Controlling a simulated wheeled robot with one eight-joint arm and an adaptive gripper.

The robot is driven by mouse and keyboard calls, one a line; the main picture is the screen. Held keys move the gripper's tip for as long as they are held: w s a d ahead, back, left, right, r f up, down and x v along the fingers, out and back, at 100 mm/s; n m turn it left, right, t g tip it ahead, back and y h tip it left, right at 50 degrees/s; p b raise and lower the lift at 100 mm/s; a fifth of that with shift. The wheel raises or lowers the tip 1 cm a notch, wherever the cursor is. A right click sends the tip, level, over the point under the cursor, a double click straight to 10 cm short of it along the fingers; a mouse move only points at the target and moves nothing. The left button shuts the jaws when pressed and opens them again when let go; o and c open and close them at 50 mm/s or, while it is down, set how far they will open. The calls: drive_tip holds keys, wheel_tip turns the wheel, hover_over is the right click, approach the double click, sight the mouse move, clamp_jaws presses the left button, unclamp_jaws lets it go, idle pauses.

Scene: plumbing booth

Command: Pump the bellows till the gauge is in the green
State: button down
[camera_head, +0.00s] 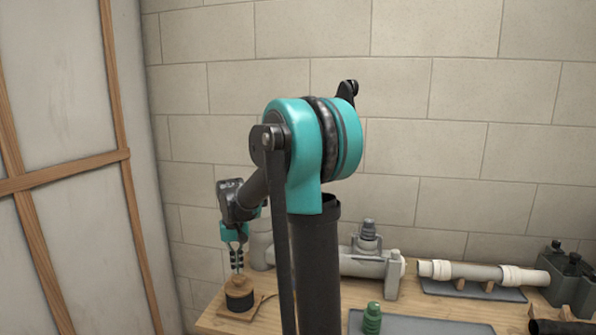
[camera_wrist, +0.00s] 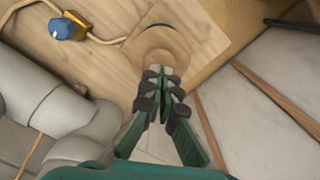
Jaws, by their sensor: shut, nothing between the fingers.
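The bellows (camera_head: 239,296), a round body with a wooden top and a dark lower part, stands on a small wooden board at the left end of the bench. In the wrist view its round wooden top (camera_wrist: 152,42) shows beyond my fingertips. My gripper (camera_head: 237,266) is shut and empty, pointing down just over the bellows top. In the wrist view my gripper (camera_wrist: 161,76) has its dark fingertips together; I cannot tell if they touch the wood. A blue round knob or dial (camera_wrist: 64,29) sits on a yellow fitting joined to a hose. No readable gauge face shows.
Grey pipework (camera_head: 362,262) stands on the bench to the right of the bellows. A green bottle-like piece (camera_head: 373,318) is near the front. A white pipe (camera_head: 484,272) lies on supports further right, near dark containers (camera_head: 568,284). My arm hides part of the bench.

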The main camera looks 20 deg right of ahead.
sight(238, 277)
drive_tip(key=shift+f, duration=0.15)
drive_tip(key=shift+f, duration=1.9)
drive_tip(key=shift+r, duration=2.05)
drive_tip(key=s+d+f+t, duration=0.1)
drive_tip(key=s+f, duration=0.2)
drive_tip(key=s, duration=0.4)
drive_tip(key=s+d+f+t, duration=0.1)
drive_tip(key=s+f, duration=0.2)
drive_tip(key=s, duration=0.4)
drive_tip(key=s+d+f+n+t, duration=0.1)
drive_tip(key=s+d+f+t, duration=0.1)
drive_tip(key=s, duration=0.6)
drive_tip(key=shift+f, duration=0.85)
